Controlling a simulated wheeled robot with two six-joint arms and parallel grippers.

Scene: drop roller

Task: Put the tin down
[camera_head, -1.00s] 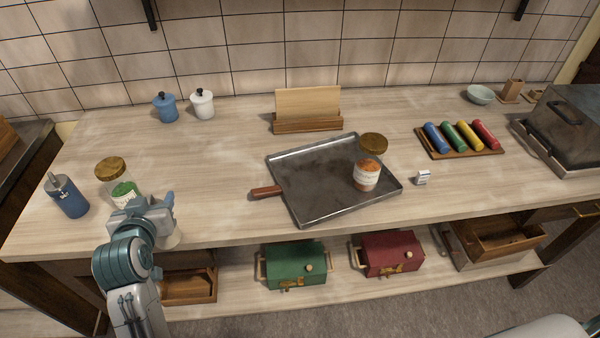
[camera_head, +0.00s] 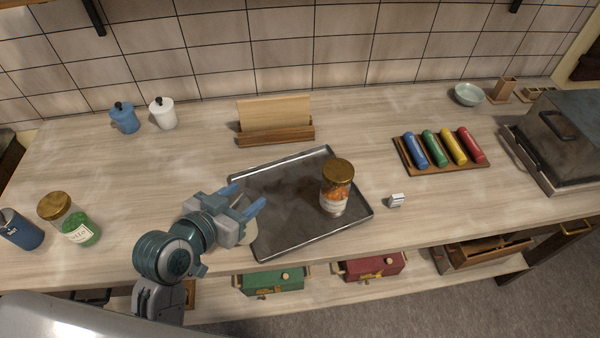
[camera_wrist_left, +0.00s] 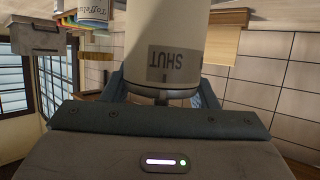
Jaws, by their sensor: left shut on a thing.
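My left gripper (camera_head: 243,199) is at the left edge of the dark metal tray (camera_head: 275,240) on the counter. It is shut on a cream tin (camera_head: 247,236), which is mostly hidden behind the gripper in the head view. In the left wrist view the tin (camera_wrist_left: 166,40) is a pale cylinder between the fingers, with a label that reads "SHUT" upside down. I cannot tell whether the tin's base touches anything. My right gripper is not in view.
A jar with orange contents (camera_head: 335,187) stands on the tray's right part. A wooden holder (camera_head: 275,132) is behind the tray, and coloured rollers (camera_head: 437,147) lie right. The counter's left middle is clear.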

